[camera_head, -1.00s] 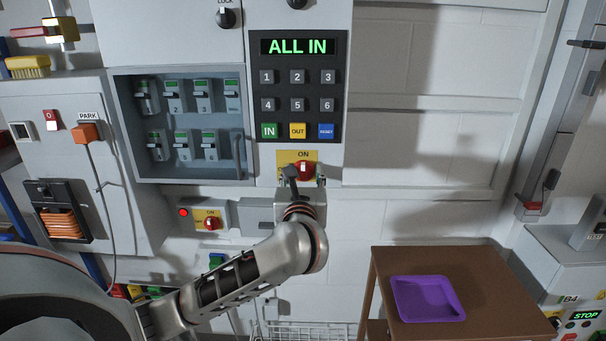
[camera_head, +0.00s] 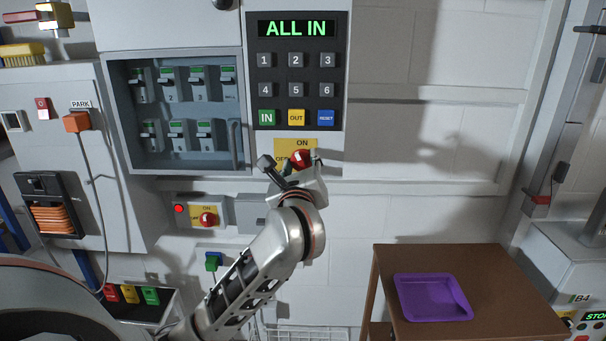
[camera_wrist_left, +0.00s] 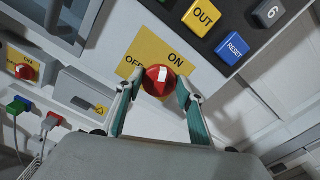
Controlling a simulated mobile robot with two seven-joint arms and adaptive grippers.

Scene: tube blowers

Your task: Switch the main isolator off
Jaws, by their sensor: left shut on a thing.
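A red rotary knob (camera_head: 299,159) sits on a yellow plate (camera_head: 283,147) marked ON and OFF, below the keypad panel. In the left wrist view the red knob (camera_wrist_left: 158,81) lies between the fingers, with the yellow plate (camera_wrist_left: 145,50) behind it. My left gripper (camera_head: 288,168) is shut on this knob, its fingers at opposite sides, and is tilted to the left. The wrist view shows the left gripper (camera_wrist_left: 157,90) too. The knob's white mark shows, but its exact setting is unclear. My right gripper is not in view.
The keypad display (camera_head: 296,29) reads ALL IN. A breaker box (camera_head: 236,165) is left of the keypad. A smaller red knob (camera_head: 208,219) sits beside a lit red lamp (camera_head: 179,209). A brown table (camera_head: 390,258) carries a purple tray (camera_head: 432,313).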

